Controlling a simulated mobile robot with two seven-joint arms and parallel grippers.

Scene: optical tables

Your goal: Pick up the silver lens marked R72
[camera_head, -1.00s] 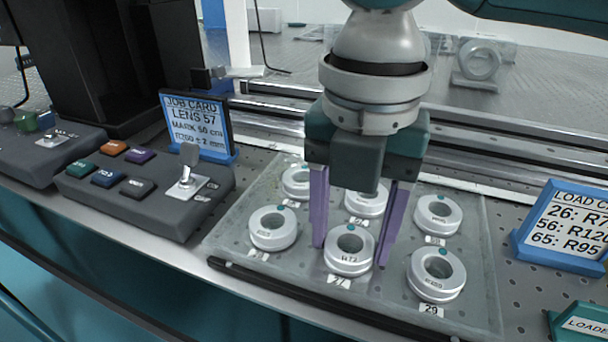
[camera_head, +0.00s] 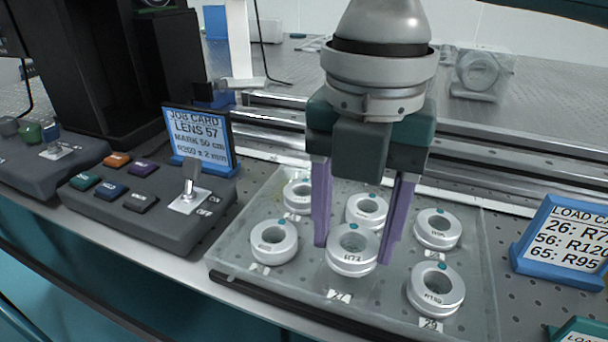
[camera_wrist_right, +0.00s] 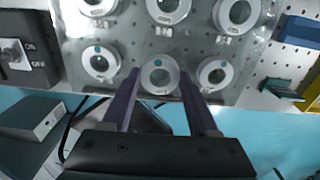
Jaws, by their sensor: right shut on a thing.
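The silver lens marked R72 (camera_head: 352,262) is a ring with a teal dot, at the front middle of the clear tray (camera_head: 476,305). My right gripper (camera_head: 352,250) has its two purple fingers on either side of this lens and is shut on it. A gap shows between the lens and its number label, so it appears held slightly above the tray. In the right wrist view the same lens (camera_wrist_right: 160,76) sits between the fingertips. My left gripper is not in view.
Several similar silver lenses stand close around it, including one at the front right (camera_head: 435,289) and one at the left (camera_head: 273,241). A button box (camera_head: 150,205) and job card (camera_head: 200,137) are at the left. A blue-framed load card (camera_head: 565,240) is at the right.

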